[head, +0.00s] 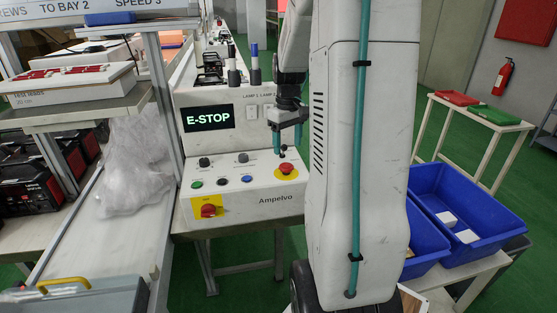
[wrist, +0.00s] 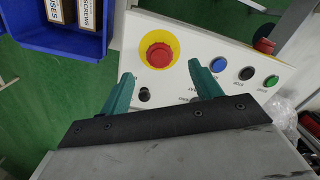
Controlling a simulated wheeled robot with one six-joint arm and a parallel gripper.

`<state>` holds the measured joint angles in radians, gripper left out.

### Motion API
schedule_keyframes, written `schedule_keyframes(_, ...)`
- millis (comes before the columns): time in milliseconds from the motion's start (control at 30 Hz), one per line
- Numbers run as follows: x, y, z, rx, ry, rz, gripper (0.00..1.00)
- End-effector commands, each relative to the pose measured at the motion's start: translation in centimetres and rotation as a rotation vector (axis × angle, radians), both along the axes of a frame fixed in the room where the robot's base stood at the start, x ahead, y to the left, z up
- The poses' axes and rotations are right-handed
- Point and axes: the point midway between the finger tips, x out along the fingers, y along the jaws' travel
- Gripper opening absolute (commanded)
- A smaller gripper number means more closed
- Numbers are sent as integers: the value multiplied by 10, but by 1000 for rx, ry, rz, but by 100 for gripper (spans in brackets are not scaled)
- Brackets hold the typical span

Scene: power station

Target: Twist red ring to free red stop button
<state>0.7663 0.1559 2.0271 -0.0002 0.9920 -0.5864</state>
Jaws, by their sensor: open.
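The red stop button (head: 287,168) sits on a yellow disc at the right of the white control panel's sloped face. In the wrist view the button (wrist: 159,55) shows a red ring around its red cap, on the yellow disc (wrist: 174,42). My gripper (head: 287,149) is open and empty, its teal fingers pointing down just above the button. In the wrist view my gripper (wrist: 163,80) has its fingertips wide apart, with the button ahead of the gap and not between them. I cannot tell whether a fingertip touches the panel.
The panel's screen (head: 208,118) reads E-STOP. A red rotary knob (head: 208,211) on a yellow plate is at the front left. Blue, black and green buttons (wrist: 219,65) lie right of the stop button in the wrist view. Blue bins (head: 480,215) stand at the right.

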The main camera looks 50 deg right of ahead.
Motion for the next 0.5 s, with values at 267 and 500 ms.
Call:
schedule_keyframes(267, 6, -3, -10, -20, -24, 93, 64)
schedule_keyframes(500, 5, -2, -49, -20, -23, 91, 64)
